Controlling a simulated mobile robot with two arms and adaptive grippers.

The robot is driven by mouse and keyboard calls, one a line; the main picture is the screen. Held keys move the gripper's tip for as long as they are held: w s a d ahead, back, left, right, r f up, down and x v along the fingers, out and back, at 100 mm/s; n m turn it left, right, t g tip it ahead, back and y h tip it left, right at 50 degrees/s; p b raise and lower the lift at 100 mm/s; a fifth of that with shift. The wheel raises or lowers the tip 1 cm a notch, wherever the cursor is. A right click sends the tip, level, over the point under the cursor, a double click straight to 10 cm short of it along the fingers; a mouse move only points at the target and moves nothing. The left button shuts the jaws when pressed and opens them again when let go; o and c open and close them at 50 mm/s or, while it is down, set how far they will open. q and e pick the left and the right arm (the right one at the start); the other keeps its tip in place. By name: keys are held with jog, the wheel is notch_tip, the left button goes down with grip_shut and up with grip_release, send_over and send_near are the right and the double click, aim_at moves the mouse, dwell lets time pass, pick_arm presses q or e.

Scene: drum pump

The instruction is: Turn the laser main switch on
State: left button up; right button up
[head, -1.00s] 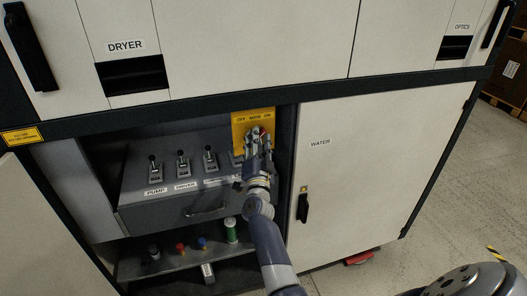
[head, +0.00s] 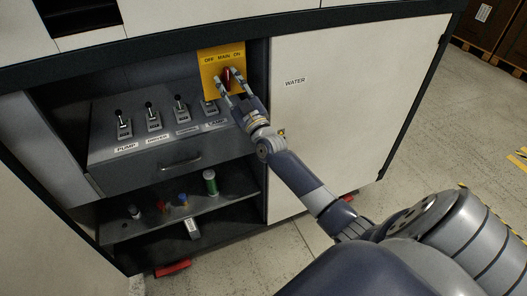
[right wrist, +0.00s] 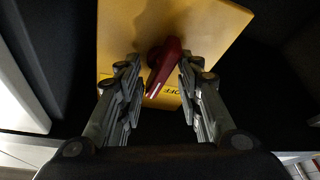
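The main switch is a red knob (head: 228,76) on a yellow plate (head: 209,88) lettered OFF MAIN ON, at the upper right of the open cabinet bay. My right gripper (head: 230,87) reaches it from the lower right. In the right wrist view the red knob (right wrist: 165,66) sits between the two spread fingers of the right gripper (right wrist: 158,75). A gap shows at the left finger; the right finger is very near the knob, and I cannot tell if it touches. The knob's handle slants in that view, with the OFF lettering (right wrist: 172,90) beside its lower end. My left gripper is out of view.
Several lever switches (head: 152,116) stand on the grey box (head: 165,148) left of the plate. A shelf below holds a green cylinder (head: 210,182) and small coloured items. The closed WATER door (head: 350,110) is right of the bay. Open floor (head: 420,160) lies further right.

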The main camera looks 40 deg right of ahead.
jog(key=n+y, duration=0.1)
jog(key=n, duration=0.2)
jog(key=n+y, duration=0.2)
jog(key=n, duration=0.1)
jog(key=shift+g, duration=0.4)
jog(key=f+b+v, duration=0.1)
jog(key=b+v, duration=0.1)
jog(key=v, duration=0.9)
jog(key=s+f+m+g+b, duration=0.1)
jog(key=s+f+g, duration=0.1)
jog(key=f, duration=1.4)
jog(key=s+f+m+g+h+b, duration=0.1)
jog(key=f+g, duration=0.4)
jog(key=f, duration=1.1)
jog(key=shift+s+m, duration=0.7)
jog(key=shift+s, duration=0.2)
jog(key=shift+a, duration=0.1)
